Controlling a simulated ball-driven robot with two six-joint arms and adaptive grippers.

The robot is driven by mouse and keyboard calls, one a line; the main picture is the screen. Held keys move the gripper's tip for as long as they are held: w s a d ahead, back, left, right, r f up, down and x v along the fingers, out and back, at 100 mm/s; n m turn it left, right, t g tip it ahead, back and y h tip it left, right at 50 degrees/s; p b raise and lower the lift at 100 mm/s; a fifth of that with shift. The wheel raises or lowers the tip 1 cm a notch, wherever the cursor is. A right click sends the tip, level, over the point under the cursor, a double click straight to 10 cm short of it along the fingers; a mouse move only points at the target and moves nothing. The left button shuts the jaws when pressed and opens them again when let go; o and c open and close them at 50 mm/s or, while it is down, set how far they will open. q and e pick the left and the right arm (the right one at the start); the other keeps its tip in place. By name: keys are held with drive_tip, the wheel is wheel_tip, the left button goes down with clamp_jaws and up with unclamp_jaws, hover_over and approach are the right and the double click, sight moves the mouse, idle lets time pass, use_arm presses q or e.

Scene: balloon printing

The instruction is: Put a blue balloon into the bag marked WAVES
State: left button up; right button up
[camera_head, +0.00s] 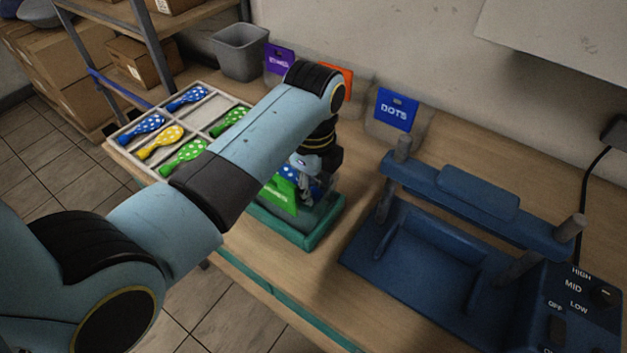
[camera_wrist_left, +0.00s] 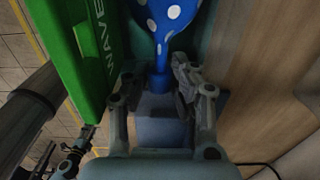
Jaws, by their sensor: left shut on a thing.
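The green bag marked WAVES (camera_head: 280,194) stands in a teal holder (camera_head: 295,233) on the bench; its green face (camera_wrist_left: 85,45) fills the left of the wrist view. My left gripper (camera_head: 308,182) points down beside the bag, partly hidden by my arm. In the wrist view the left gripper (camera_wrist_left: 157,85) is shut on the neck of a blue balloon with white dots (camera_wrist_left: 165,18). The balloon is right beside the green face; I cannot tell if it is inside the bag. What looks like my right gripper (camera_wrist_left: 75,150) shows small at the lower left.
A compartment tray (camera_head: 205,112) at the left holds several blue, yellow and green balloons. A grey bin (camera_head: 240,50) stands behind. Purple, orange and blue DOTS (camera_head: 396,109) bags line the wall. A blue press (camera_head: 430,245) stands at the right, with bare bench between it and the holder.

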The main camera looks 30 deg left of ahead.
use_arm(q)
drive_tip(key=shift+f, duration=0.1)
drive_tip(key=o, duration=0.8)
drive_tip(key=shift+r+p, duration=0.95)
drive_tip(key=shift+r, duration=1)
wheel_tip(320, 180, up, 9)
drive_tip(key=shift+r, duration=0.1)
